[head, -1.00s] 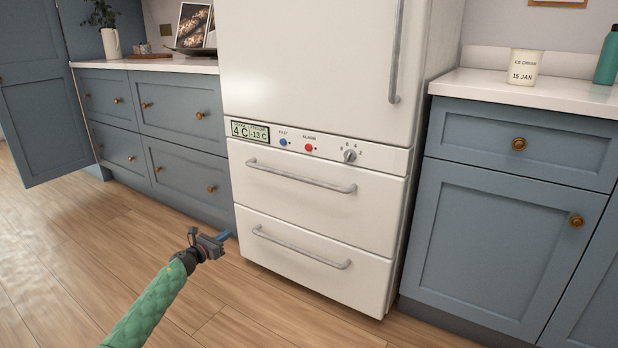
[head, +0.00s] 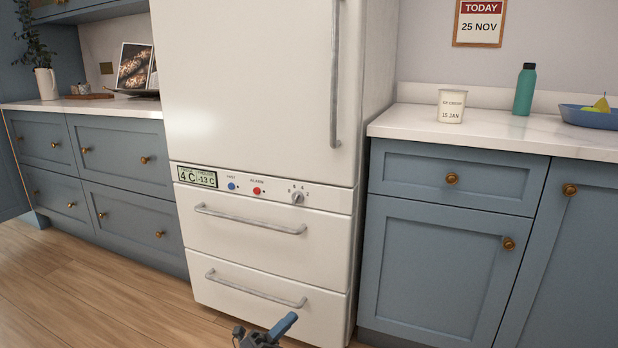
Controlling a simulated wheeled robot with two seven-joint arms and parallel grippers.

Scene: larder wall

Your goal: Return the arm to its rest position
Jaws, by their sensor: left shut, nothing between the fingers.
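My left gripper (head: 284,325) shows at the bottom edge of the head view, in front of the lower freezer drawer. Its blue fingers are together with nothing between them, and most of my left arm is out of the picture. My right gripper is not in view. The white fridge-freezer (head: 250,90) stands behind, with its upper door and both lower drawers closed.
The right counter (head: 490,132) bears an ice cream tub (head: 451,107), a green bottle (head: 524,90) and a blue bowl (head: 590,117) with fruit. Blue cabinets flank the fridge. The wooden floor (head: 80,290) at the left is clear.

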